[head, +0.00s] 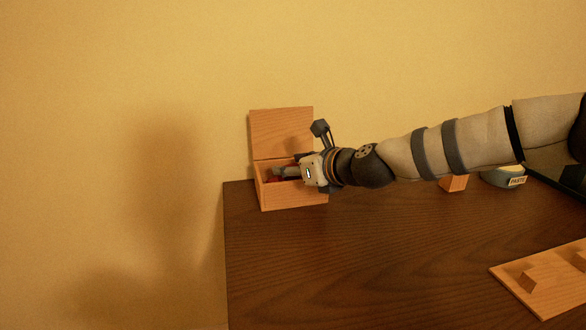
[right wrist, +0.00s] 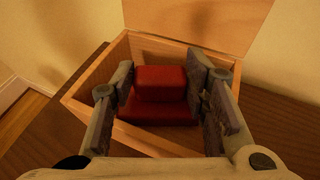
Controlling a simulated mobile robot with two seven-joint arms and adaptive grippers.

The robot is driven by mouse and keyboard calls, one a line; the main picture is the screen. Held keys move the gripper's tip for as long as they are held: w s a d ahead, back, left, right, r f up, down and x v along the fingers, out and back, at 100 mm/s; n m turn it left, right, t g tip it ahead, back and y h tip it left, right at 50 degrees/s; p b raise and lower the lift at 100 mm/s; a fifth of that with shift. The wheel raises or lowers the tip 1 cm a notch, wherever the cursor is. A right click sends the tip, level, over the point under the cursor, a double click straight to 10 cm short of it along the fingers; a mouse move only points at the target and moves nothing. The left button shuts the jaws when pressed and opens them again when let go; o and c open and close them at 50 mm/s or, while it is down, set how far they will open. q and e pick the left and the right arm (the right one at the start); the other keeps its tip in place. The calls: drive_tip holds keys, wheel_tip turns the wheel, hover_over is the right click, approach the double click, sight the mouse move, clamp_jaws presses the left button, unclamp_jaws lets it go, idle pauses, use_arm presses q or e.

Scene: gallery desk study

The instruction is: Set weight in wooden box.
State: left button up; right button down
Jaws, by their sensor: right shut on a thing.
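The wooden box (head: 292,196) stands at the far left corner of the desk with its lid raised at the back. My right gripper (head: 284,173) reaches into the box from the right and is shut on the red weight (right wrist: 160,84). In the right wrist view the weight is a stepped red block between the two fingers, inside the walls of the box (right wrist: 92,84). Whether its underside touches the box floor is hard to tell. My left gripper is not in view.
A wooden board with raised blocks (head: 535,302) lies at the front right.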

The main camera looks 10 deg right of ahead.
drive_tip(key=shift+r, duration=0.15)
drive_tip(key=c, duration=1.2)
unclamp_jaws()
drive_tip(key=shift+f, duration=0.25)
drive_tip(key=shift+r, duration=0.1)
drive_tip(key=shift+s+r, duration=0.1)
drive_tip(key=shift+r, duration=0.1)
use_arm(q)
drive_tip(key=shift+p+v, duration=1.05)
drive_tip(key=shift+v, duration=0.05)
use_arm(e)
drive_tip(key=v, duration=1.1)
drive_tip(key=shift+s+d, duration=0.25)
drive_tip(key=shift+s, duration=0.05)
